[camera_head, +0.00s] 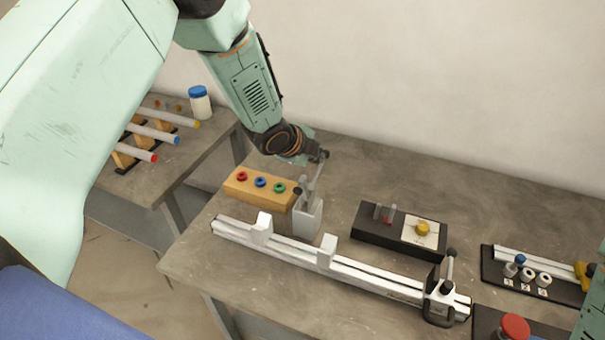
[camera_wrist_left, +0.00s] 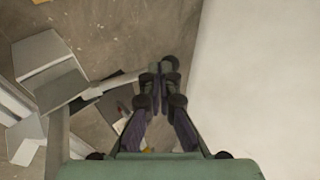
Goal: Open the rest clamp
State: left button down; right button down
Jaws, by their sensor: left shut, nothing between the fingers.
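A grey block clamp (camera_head: 308,218) with a thin lever (camera_head: 317,178) stands behind the long white rail (camera_head: 290,250). The lever points up, leaning slightly right. My left gripper (camera_head: 322,155) is shut and empty at the lever's upper end. In the left wrist view, the shut fingers (camera_wrist_left: 160,78) are beside the tip of the grey lever (camera_wrist_left: 112,84), which comes in from the left; I cannot tell whether they touch. A second clamp (camera_head: 444,292), with an upright black-knobbed handle, sits at the rail's right end. My right gripper is out of view.
A wooden block (camera_head: 262,202) with coloured knobs stands left of the grey clamp. A black box (camera_head: 380,235) with a yellow knob stands to its right. A black board (camera_head: 500,280) is at the far right. Table behind the lever is clear up to the wall.

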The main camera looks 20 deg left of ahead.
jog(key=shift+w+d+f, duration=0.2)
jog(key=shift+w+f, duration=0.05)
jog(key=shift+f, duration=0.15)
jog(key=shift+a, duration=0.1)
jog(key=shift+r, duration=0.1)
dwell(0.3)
